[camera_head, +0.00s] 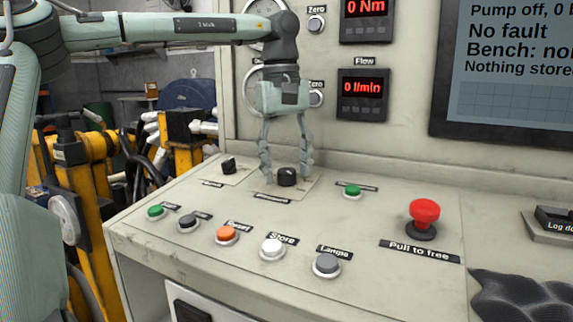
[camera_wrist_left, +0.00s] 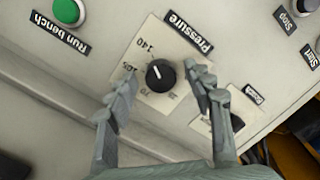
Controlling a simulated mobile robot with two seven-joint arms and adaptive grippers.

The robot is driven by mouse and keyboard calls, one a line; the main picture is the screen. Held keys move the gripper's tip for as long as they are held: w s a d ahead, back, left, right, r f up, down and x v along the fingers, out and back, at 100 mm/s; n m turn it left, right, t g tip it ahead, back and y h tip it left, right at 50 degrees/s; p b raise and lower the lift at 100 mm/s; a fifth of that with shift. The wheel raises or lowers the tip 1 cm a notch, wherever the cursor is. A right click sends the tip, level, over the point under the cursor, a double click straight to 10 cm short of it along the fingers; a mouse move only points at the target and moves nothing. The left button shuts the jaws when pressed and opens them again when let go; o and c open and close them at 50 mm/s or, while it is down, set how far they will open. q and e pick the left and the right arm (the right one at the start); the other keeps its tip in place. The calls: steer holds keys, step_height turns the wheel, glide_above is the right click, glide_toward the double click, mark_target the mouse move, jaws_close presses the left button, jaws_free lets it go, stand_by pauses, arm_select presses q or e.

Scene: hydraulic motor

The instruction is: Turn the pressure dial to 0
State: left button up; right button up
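The pressure dial (camera_head: 287,176) is a round black knob on the sloping panel. In the left wrist view the dial (camera_wrist_left: 160,75) sits on a pale scale plate (camera_wrist_left: 150,97) under the word Pressure. The 140 mark and what looks like 105 are readable. A small pale mark shows on the knob's left side; the exact value it points to is unclear. My left gripper (camera_head: 285,170) points down over the dial, its fingers open on either side. In the wrist view the left gripper (camera_wrist_left: 163,93) shows gaps between both fingers and the knob. My right gripper is not in view.
Another black knob (camera_head: 228,166) is close to the left of the dial. A green button (camera_head: 352,191) and a red pull-to-free knob (camera_head: 424,215) stand to the right. Several buttons line the front, including the orange one (camera_head: 227,234). The upright gauge panel rises behind.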

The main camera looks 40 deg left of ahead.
arm_select(q)
steer(key=c, duration=1.1)
